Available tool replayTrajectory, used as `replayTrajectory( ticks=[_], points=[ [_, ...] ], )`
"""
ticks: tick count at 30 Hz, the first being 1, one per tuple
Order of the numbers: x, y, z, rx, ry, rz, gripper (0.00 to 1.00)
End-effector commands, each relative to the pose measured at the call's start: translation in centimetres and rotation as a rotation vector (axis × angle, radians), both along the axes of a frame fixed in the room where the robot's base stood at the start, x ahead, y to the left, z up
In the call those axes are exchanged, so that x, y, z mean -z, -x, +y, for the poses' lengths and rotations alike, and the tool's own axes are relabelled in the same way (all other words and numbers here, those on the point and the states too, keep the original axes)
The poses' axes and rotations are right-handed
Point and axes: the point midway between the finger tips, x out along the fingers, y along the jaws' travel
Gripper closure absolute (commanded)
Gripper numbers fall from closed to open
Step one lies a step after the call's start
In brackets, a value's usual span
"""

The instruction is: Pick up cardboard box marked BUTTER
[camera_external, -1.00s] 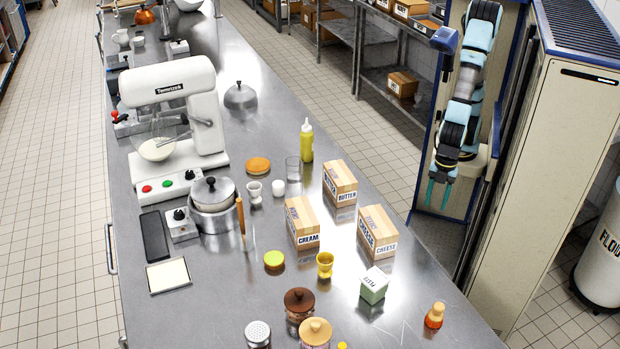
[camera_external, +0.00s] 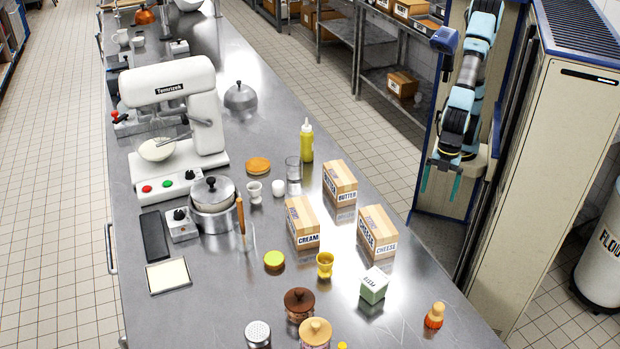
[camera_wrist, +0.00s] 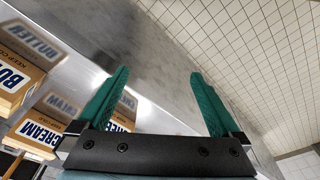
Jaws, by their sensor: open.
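The cardboard box marked BUTTER (camera_external: 340,184) stands upright on the steel counter, behind the CREAM box (camera_external: 303,222) and the CHEESE box (camera_external: 377,231). In the wrist view the BUTTER box (camera_wrist: 18,80) is at the left edge, partly cut off, with the CREAM box (camera_wrist: 38,135) below it. The CHEESE box (camera_wrist: 122,118) is partly hidden behind my left finger. My gripper (camera_external: 441,182) is open and empty, beyond the counter's right edge and apart from the BUTTER box. Its green fingers (camera_wrist: 160,100) are spread wide in the wrist view.
A mustard bottle (camera_external: 306,142), a glass (camera_external: 293,169) and a white egg-like item (camera_external: 278,187) stand near the BUTTER box. A yellow cup (camera_external: 325,264) and a small green-white carton (camera_external: 374,286) are nearer the front. Bare counter lies right of the boxes.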

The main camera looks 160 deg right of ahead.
Motion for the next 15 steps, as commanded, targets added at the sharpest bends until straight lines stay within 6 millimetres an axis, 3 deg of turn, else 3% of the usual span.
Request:
replayTrajectory(
  ticks=[3, 11, 15],
  points=[
    [-3.4, -0.1, 0.0, 0.001, 0.001, -0.009, 0.0],
    [-10.0, -0.1, 0.0, 0.001, 0.001, -0.007, 0.0],
    [-9.8, -0.3, -1.2, 0.111, -0.037, 0.032, 0.0]
  ],
)
